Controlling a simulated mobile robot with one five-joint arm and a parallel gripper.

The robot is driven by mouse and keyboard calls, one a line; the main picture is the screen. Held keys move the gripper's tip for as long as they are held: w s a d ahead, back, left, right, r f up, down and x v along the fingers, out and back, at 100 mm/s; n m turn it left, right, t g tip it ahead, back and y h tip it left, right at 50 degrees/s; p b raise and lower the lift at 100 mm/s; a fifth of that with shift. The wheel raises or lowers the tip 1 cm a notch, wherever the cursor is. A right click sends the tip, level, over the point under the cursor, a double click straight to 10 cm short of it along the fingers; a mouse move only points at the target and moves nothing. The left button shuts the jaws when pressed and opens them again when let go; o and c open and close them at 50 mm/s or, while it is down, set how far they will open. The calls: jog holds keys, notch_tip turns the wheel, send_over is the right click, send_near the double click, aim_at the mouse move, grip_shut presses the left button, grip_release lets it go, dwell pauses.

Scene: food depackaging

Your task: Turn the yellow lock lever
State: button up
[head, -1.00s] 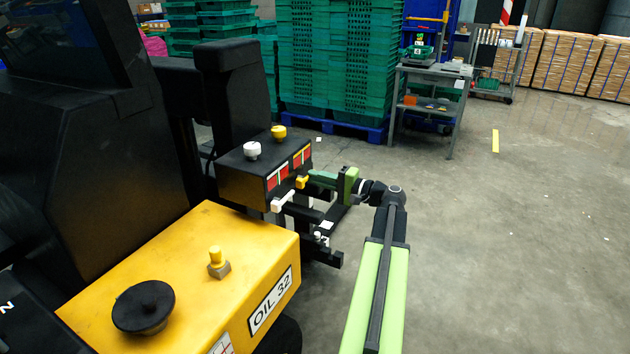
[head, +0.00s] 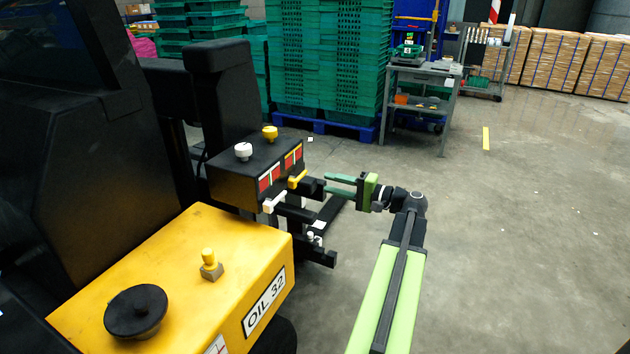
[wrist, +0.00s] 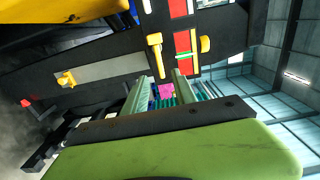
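The yellow lock lever (head: 297,179) sits on the near right edge of the black control box (head: 232,182), below the red panels. A white lever (head: 273,202) is just left of it and lower. My gripper (head: 327,183) is open and empty, with its two green fingers apart, to the right of the yellow lever and clear of it. In the wrist view, the yellow lever (wrist: 155,50) hangs lengthwise ahead of my open gripper (wrist: 160,80). Its lower end shows between the two fingers.
A yellow knob (head: 270,132) and a white knob (head: 243,151) stand on the box top. Black bars (head: 318,258) jut out below the levers. A yellow housing marked OIL 32 (head: 170,280) is in front. Open floor (head: 530,230) lies right.

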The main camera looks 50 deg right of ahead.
jog(key=v, duration=0.9)
jog(key=shift+s, duration=0.2)
jog(key=shift+s, duration=0.1)
